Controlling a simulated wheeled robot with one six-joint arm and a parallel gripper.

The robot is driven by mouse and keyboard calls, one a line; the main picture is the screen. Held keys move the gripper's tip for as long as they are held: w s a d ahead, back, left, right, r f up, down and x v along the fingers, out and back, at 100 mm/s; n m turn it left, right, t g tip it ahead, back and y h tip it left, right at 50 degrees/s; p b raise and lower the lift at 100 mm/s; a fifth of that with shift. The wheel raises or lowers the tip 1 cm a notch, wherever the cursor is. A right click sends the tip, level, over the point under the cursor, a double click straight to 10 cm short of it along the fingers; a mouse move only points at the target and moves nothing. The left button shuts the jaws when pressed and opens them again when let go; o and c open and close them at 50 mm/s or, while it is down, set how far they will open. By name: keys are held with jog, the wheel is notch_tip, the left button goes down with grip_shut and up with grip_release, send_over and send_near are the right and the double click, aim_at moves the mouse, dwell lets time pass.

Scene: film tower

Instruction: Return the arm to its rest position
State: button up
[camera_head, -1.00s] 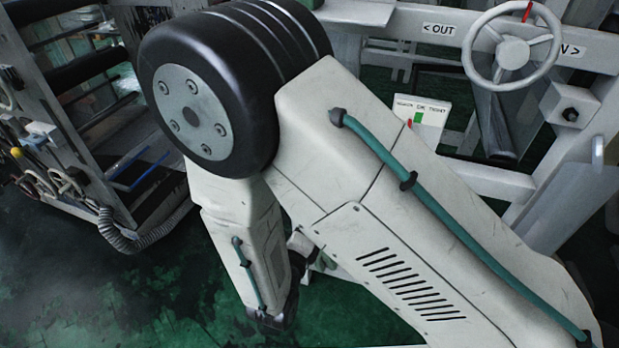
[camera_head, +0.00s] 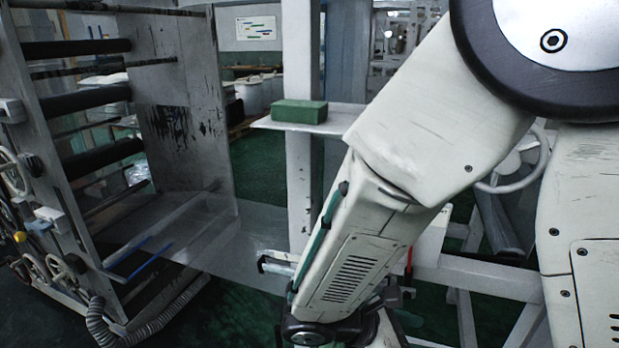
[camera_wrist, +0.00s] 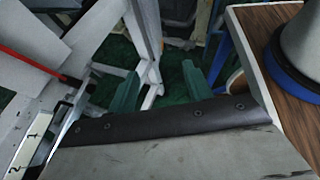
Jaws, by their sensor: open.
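My arm (camera_head: 345,250) is white with a green hose and crosses the right half of the head view, its large black-rimmed joint at the top right. It slopes down to the left, to a dark wrist joint at the bottom edge. In the wrist view my gripper (camera_wrist: 157,88) shows as two green fingers, spread apart with nothing between them. A grey cover with a dark riveted edge fills the lower part of that view. My gripper cannot be clearly made out in the head view.
A roller rack (camera_head: 90,150) stands at the left. A green block (camera_head: 299,111) lies on a shelf behind my arm. A white handwheel (camera_head: 540,165) is partly hidden by my arm. In the wrist view, a wooden top (camera_wrist: 253,30) is at the right and a red rod (camera_wrist: 28,62) at the left.

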jog(key=s+d+r+m+y, duration=0.4)
jog(key=r+m, duration=0.4)
jog(key=m, duration=0.2)
jog(key=s+d+r+m+y, duration=0.4)
jog(key=s+r+m+y, duration=0.2)
jog(key=r+m+y, duration=0.2)
jog(key=shift+m+y, duration=0.4)
jog(key=shift+m, duration=0.5)
jog(key=shift+d+r, duration=0.1)
